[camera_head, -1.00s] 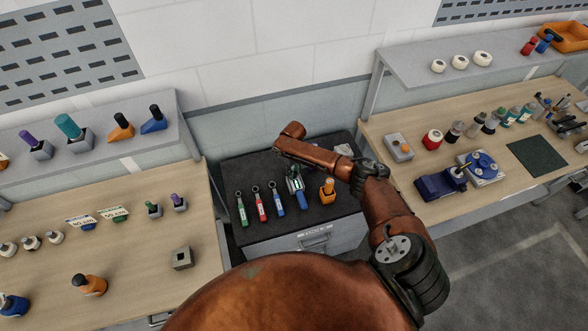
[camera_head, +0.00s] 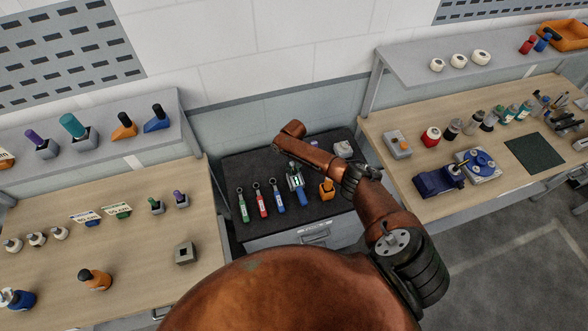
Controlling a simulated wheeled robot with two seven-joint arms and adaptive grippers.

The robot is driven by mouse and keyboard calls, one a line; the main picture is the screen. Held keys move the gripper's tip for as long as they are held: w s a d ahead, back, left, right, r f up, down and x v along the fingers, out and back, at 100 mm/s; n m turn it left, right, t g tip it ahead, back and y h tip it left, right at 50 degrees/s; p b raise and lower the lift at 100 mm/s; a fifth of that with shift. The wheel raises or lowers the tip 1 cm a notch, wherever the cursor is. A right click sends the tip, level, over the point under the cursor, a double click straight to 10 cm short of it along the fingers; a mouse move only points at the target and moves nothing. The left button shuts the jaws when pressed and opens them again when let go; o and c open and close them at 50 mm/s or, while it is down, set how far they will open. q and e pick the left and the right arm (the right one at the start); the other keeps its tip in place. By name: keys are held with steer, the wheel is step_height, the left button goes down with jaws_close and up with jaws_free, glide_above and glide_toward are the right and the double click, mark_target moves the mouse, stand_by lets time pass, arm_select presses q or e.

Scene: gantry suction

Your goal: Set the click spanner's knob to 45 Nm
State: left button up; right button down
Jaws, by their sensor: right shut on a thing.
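Tools lie on the dark top of a low cabinet (camera_head: 233,167). Three ring-ended spanners lie side by side: a green one (camera_head: 243,207), a red one (camera_head: 262,204) and a blue one (camera_head: 279,201). Right of them my right gripper (camera_head: 298,186) points down, shut on a blue-handled tool (camera_head: 304,198). Its upper part is hidden by the gripper. I cannot tell for certain which tool is the click spanner, and no knob or scale reading is legible. My left gripper is out of view.
An orange tool (camera_head: 327,189) stands just right of my right gripper, and a pale round thing (camera_head: 343,149) lies behind it. A left bench (camera_head: 135,253) and a right bench (camera_head: 410,178), both with many items, flank the cabinet.

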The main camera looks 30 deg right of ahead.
mark_target(294, 170)
steer(key=c, duration=1.7)
jaws_free()
step_height(294, 170, up, 12)
steer(key=shift+r, duration=0.1)
